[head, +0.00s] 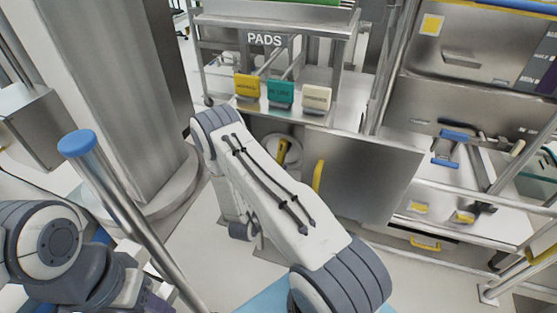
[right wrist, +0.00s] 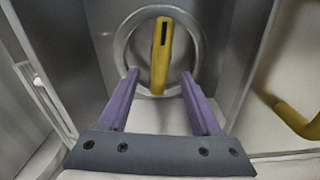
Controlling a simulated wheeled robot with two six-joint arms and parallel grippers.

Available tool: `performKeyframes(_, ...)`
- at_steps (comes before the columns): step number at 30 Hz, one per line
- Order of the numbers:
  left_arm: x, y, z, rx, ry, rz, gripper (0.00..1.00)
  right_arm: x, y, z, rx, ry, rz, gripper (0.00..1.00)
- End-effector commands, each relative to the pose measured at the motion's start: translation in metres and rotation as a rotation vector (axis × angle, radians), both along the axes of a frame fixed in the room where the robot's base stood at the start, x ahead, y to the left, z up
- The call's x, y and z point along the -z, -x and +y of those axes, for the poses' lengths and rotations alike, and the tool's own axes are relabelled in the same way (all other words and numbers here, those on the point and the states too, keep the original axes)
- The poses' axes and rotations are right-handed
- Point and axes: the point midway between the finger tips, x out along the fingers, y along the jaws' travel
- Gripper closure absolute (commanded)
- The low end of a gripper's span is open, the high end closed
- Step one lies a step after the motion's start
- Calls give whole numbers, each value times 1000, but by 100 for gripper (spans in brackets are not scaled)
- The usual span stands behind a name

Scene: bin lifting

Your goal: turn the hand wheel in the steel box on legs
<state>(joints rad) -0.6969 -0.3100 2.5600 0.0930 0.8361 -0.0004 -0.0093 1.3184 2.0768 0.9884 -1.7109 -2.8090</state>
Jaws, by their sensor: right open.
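The steel box on legs (head: 365,180) stands low in the middle of the head view, with its door swung open to the right. The hand wheel (right wrist: 125,48) is a grey ring with a yellow bar across it, inside the box. In the head view only part of its yellow bar (head: 283,152) shows past my right arm. My right gripper (right wrist: 160,76) is open, its purple fingers pointing at the wheel, with the lower end of the yellow bar between them in the picture. I cannot tell whether they touch.
The door's yellow handle (right wrist: 298,121) is to the right of my right gripper. A blue-capped post (head: 78,143) and a thick column (head: 115,90) are at left. A steel rack (head: 470,180) is at right.

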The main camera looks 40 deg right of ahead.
Motion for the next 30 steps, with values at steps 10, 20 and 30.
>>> performKeyframes(10,2,0,0,0,0,0,50,0,15,22,1,-1,-1,35)
performKeyframes(20,2,0,0,0,0,0,50,-2,8,22,-6,-74,-44,96)
performKeyframes(30,2,0,0,0,0,0,50,-24,-47,82,45,-1126,-504,100)
